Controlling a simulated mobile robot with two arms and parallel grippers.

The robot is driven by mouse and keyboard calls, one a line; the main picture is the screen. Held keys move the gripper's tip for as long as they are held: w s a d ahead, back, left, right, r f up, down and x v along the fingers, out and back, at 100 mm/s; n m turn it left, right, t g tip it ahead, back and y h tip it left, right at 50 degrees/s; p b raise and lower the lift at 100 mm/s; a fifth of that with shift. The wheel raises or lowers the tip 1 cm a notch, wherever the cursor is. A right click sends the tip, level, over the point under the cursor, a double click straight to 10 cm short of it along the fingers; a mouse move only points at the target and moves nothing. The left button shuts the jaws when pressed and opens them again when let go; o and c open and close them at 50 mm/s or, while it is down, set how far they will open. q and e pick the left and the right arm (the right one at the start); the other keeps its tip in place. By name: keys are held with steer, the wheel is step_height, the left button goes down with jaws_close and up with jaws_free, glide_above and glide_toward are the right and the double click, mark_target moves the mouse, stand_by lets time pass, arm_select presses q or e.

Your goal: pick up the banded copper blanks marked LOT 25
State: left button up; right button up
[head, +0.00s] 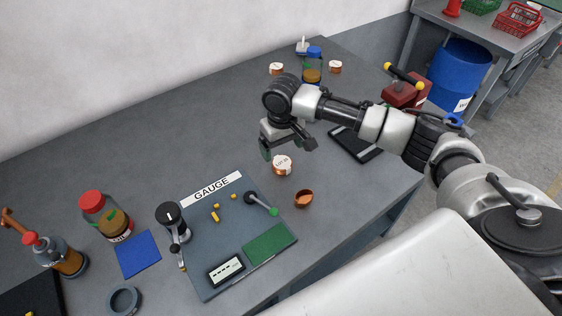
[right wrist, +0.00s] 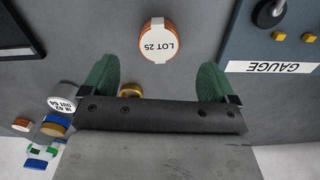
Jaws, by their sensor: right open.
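The banded copper blanks marked LOT 25 (head: 282,165) stand on the grey table as a short copper-coloured round with a white top label. In the right wrist view the LOT 25 blanks (right wrist: 158,40) lie beyond the gap between my fingertips, label facing the camera. My right gripper (head: 287,147) is open and empty above and just behind them in the head view. In the right wrist view its green-padded fingers (right wrist: 158,75) are spread wider than the blanks, with no contact visible. My left gripper is not in view.
A GAUGE board (head: 205,262) lies left of the blanks. A dark flat tray (head: 356,144) lies to the right.

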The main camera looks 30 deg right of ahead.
mark_target(282, 163)
steer(key=shift+f, duration=0.7)
step_height(282, 163, down, 5)
steer(key=shift+f+p, duration=0.1)
steer(key=shift+p, duration=0.35)
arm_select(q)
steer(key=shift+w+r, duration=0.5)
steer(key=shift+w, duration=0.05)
arm_select(e)
steer(key=shift+c, duration=0.5)
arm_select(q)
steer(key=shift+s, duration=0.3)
arm_select(e)
steer(key=shift+w, duration=0.1)
steer(key=c, duration=1)
